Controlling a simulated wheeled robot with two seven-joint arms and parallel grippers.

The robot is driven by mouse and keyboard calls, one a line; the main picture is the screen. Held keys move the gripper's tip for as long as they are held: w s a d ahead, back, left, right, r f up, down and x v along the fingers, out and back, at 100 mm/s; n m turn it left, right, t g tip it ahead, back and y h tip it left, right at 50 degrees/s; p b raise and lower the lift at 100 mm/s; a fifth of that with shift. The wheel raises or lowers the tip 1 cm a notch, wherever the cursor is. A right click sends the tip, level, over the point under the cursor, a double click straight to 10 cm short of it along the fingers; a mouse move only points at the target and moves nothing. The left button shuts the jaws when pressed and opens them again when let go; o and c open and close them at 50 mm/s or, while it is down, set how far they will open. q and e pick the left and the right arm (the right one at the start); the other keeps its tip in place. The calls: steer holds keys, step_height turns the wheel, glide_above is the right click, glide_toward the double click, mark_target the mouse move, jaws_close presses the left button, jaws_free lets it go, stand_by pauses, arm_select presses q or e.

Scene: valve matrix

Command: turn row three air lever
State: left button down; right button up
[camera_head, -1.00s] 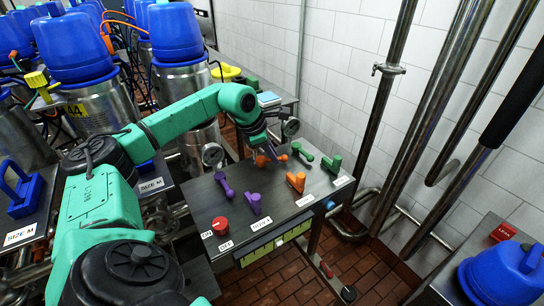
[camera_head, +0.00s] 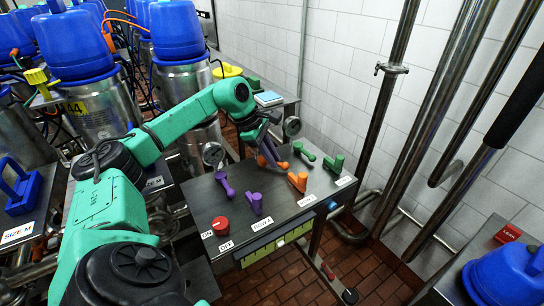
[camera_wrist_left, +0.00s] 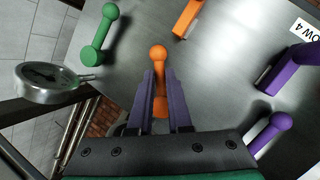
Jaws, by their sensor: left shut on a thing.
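I cannot read a row three label. My right gripper is not in view.
Close by are another orange lever (camera_head: 298,181), green levers (camera_head: 304,162) (camera_head: 335,166), purple levers (camera_head: 225,185) (camera_head: 254,203) and a red knob (camera_head: 221,225). A round gauge (camera_wrist_left: 48,82) stands left of the fingers. Pipes (camera_head: 390,100) run up the wall at right.

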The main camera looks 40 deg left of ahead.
arm_select(q)
steer(key=shift+s+d+f, duration=0.1)
steer(key=shift+s+f, duration=0.05)
steer(key=shift+f, duration=0.15)
steer(key=c, duration=1.1)
jaws_free()
steer(key=shift+w+r, duration=0.1)
steer(key=shift+w, duration=0.1)
steer(key=shift+r, duration=0.1)
steer(key=shift+s+r, duration=0.1)
steer(key=shift+r, duration=0.15)
steer(key=v, duration=1.3)
steer(key=shift+a+r, duration=0.3)
steer(key=shift+r, duration=0.05)
